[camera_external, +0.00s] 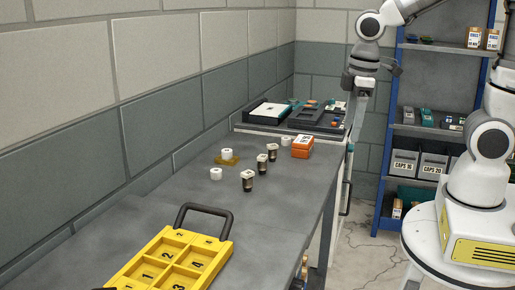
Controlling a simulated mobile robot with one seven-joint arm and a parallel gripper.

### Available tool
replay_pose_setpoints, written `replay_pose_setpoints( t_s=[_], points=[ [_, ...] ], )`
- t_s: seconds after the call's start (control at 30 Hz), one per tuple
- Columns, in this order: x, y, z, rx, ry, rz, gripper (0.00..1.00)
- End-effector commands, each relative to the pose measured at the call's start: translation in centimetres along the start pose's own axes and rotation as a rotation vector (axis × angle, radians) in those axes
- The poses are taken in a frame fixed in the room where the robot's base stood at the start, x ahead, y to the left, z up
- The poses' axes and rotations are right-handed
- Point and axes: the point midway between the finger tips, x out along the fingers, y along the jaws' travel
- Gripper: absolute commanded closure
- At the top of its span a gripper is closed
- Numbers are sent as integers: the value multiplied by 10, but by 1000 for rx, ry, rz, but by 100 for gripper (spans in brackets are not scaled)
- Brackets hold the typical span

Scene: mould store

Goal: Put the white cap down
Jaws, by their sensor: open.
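Three loose white caps are on the grey bench: one (216,173) stands on the bare top, one (228,153) is on a small yellow piece (233,161) near the wall, and one (286,140) is beside an orange box (302,151). I cannot tell which one the task means. My gripper (361,90) is open, high near the bench's far right end, apart from these caps. A small pale patch shows at its lower end; I cannot tell whether it is part of the gripper. Its fingertips are too small to see clearly.
Several dark bottles with pale tops (248,185) stand mid-bench. A yellow numbered tray (140,284) with a black handle lies in front. A dark rack (257,122) fills the far end. Blue shelving (390,140) stands behind. The front-middle bench is clear.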

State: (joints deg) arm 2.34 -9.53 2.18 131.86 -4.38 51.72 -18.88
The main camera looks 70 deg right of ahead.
Motion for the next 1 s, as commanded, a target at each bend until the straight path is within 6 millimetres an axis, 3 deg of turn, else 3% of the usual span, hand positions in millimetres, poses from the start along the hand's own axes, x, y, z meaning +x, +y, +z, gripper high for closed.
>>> replay_pose_setpoints(
  t_s=[0.03,0.2,0.33,1.0],
  points=[
    [-105,-4,18,92,346,124,28],
    [-92,-25,49,299,384,47,28],
    [-87,-32,59,370,396,17,28],
    [-85,-33,60,383,394,8,28]
  ],
)
